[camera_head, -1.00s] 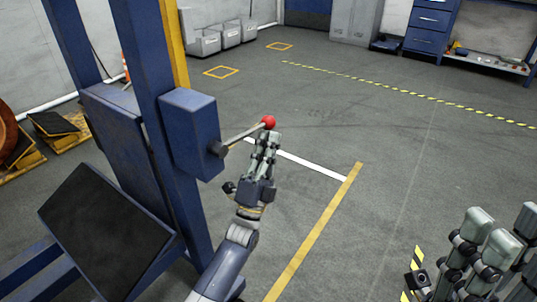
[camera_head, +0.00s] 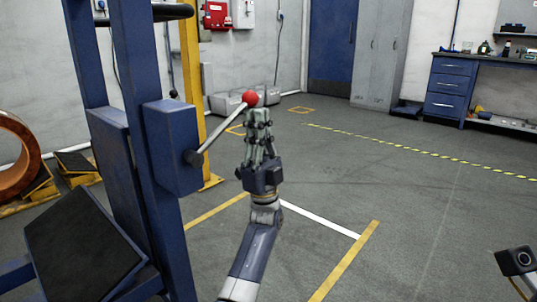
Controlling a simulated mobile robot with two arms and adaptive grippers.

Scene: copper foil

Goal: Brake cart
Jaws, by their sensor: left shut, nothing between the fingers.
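A blue cart frame (camera_head: 154,60) stands at the left, with a blue box (camera_head: 172,148) fixed to its post. A brake lever (camera_head: 222,128), a thin grey rod, slants up and to the right from the box. It ends in a red ball knob (camera_head: 250,98). My left gripper (camera_head: 258,116) is upright, with its fingertips just below the knob. It is shut with nothing between the fingers. I cannot tell whether the fingertips touch the knob.
A copper-coloured coil (camera_head: 17,192) stands at the far left by black-topped yellow supports. A blue drawer bench (camera_head: 450,85) and grey lockers (camera_head: 381,50) line the back. Marked grey floor (camera_head: 410,205) is open at centre and right.

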